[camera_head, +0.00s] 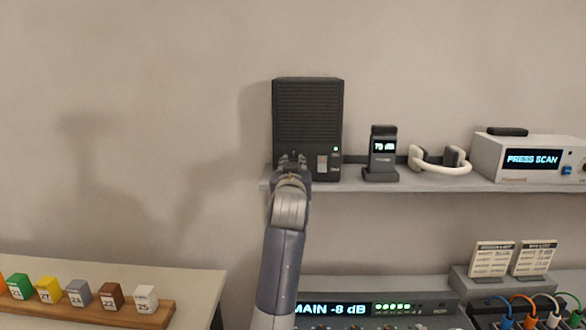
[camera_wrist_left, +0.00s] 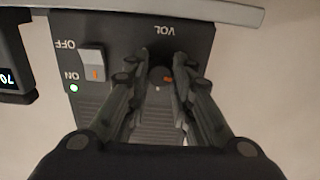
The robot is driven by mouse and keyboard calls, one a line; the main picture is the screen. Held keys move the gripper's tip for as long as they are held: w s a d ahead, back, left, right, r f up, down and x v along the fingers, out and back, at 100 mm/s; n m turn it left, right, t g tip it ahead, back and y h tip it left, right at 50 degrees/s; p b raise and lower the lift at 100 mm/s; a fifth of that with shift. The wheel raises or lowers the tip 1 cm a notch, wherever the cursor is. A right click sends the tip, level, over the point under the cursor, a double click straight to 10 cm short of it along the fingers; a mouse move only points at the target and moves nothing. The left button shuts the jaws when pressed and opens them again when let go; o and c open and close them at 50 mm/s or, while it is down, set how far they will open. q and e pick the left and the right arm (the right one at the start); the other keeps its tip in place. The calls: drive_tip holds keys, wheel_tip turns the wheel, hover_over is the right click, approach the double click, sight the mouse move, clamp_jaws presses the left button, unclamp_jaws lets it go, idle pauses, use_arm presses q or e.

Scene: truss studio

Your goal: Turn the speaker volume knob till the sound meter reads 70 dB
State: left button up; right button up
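The dark speaker (camera_head: 308,112) stands on the wall shelf. In the left wrist view, upside down, its front panel shows the VOL knob (camera_wrist_left: 160,77), dark with an orange mark, and the power switch (camera_wrist_left: 93,64) beside a lit green light. My left gripper (camera_wrist_left: 160,68) has its fingers on both sides of the knob and appears closed on it. In the head view my left gripper (camera_head: 291,160) hides the knob. The sound meter (camera_head: 382,160) stands right of the speaker; its lit display reads seventy-something dB, the last digit too small to be sure. My right gripper is not in view.
White headphones (camera_head: 440,160) and a scanner box (camera_head: 530,158) stand further right on the shelf (camera_head: 350,186). Below is a mixer with a display (camera_head: 335,309) reading MAIN -8 dB. Coloured blocks sit on a wooden rack (camera_head: 110,313) at lower left. The wall left of the speaker is clear.

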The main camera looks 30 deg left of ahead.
use_arm(q)
drive_tip(key=o, duration=0.4)
drive_tip(key=shift+c, duration=0.2)
drive_tip(key=v, duration=1.2)
drive_tip(key=shift+s+f, duration=0.1)
idle(0.3)
